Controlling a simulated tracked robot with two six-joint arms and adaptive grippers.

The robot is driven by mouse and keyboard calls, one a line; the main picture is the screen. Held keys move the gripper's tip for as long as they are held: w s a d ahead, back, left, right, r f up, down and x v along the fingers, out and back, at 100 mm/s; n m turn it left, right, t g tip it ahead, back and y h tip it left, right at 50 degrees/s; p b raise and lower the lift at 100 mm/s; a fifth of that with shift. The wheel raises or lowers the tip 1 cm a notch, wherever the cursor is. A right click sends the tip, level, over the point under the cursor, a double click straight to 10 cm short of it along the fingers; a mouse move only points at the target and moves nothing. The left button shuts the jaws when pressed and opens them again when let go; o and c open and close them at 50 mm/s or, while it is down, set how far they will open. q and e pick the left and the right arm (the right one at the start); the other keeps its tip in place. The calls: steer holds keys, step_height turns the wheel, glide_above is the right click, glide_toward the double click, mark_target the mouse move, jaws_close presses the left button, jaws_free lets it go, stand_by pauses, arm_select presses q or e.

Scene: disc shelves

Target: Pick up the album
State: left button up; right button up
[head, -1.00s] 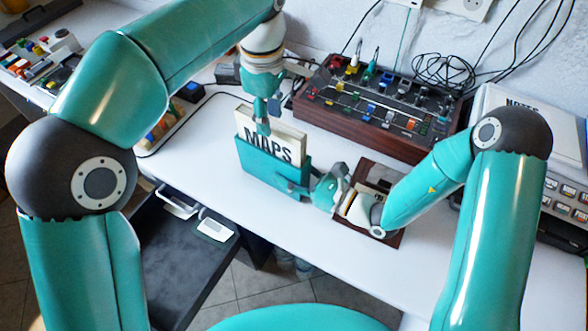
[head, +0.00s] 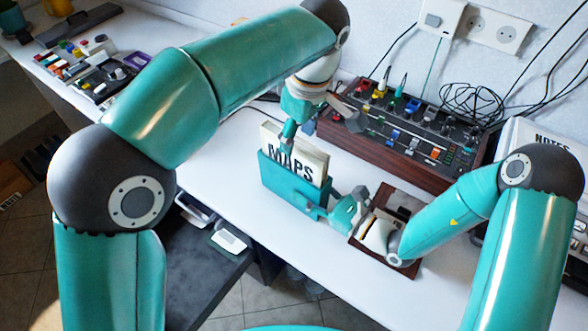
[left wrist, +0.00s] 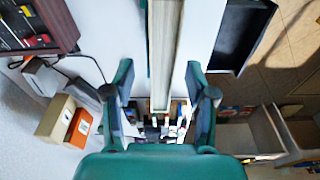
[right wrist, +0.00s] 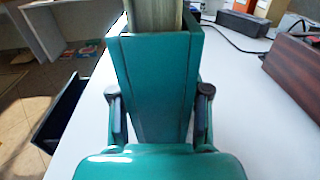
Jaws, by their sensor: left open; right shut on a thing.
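The album (head: 314,164), a cream block marked MAPS, stands upright in a teal slipcase (head: 284,182) on the white desk. Its top sticks out of the case. In the left wrist view the album (left wrist: 165,45) shows as a pale strip. My left gripper (head: 318,128) is open at the album's exposed upper part. In its wrist view the two fingers (left wrist: 159,75) stand apart on either side of the album and case line, with gaps visible. My right gripper (right wrist: 160,100) is shut on the slipcase (right wrist: 158,70) at its lower right end in the head view.
A mixer with coloured knobs (head: 410,128) stands behind the slipcase, with tangled black cables. A dark wooden box (head: 396,197) lies beside my right gripper. A NOTES binder (head: 552,137) stands at the right. The desk front of the slipcase is mostly clear.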

mark_target(294, 170)
arm_select(q)
step_height(294, 170, down, 7)
steer(key=a, duration=0.1)
steer(key=shift+w+r, duration=0.2)
steer(key=shift+w, duration=0.05)
jaws_close()
stand_by(0.3)
